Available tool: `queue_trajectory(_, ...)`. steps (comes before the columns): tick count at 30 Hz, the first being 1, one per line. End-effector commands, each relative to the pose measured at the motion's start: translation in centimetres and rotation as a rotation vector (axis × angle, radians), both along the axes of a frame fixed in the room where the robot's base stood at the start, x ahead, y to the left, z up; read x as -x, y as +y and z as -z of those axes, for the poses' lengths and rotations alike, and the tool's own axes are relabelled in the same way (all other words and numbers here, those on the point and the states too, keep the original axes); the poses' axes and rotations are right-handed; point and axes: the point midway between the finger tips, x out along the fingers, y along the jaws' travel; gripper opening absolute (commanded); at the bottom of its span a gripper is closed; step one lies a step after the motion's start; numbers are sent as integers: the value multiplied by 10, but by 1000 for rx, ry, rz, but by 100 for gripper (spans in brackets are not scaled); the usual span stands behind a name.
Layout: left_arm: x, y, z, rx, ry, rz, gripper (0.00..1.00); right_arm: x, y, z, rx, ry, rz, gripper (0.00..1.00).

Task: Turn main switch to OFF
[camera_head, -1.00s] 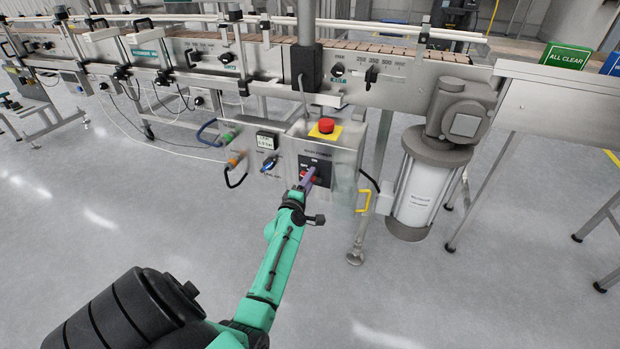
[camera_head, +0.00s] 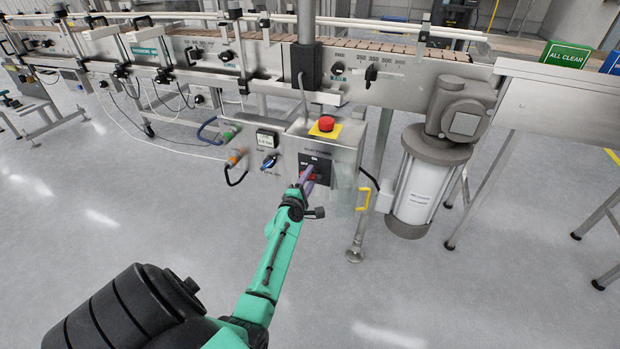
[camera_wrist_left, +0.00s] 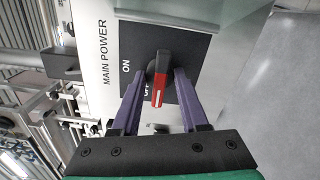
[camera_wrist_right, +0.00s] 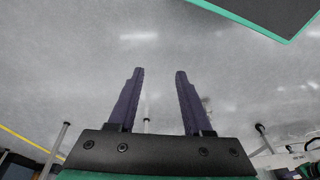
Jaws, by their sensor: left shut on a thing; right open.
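The main switch (camera_wrist_left: 158,82) is a black rotary handle with a red end on a black plate marked MAIN POWER, ON and OFF. In the left wrist view its red end lies beside the OFF label, which is partly covered. My left gripper (camera_head: 308,174) is at the switch plate (camera_head: 320,163) on the steel control box, with its purple fingers on both sides of the handle. It is shut on the handle. In the head view the fingers partly hide the handle. My right gripper (camera_wrist_right: 158,75) is open and empty above the grey floor, seen only in the right wrist view.
A red emergency button (camera_head: 326,124) on a yellow plate sits on top of the box. A blue knob (camera_head: 269,161) and hose fittings are to its left, a yellow handle (camera_head: 363,199) to its right. The conveyor (camera_head: 390,72) runs behind. The floor in front is open.

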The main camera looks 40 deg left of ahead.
Motion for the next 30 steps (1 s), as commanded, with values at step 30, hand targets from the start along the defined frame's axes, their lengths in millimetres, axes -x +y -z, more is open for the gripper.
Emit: queue_trajectory(30,123,-42,3,-1,4,1,74,5,-10,3,30,52,18,50)
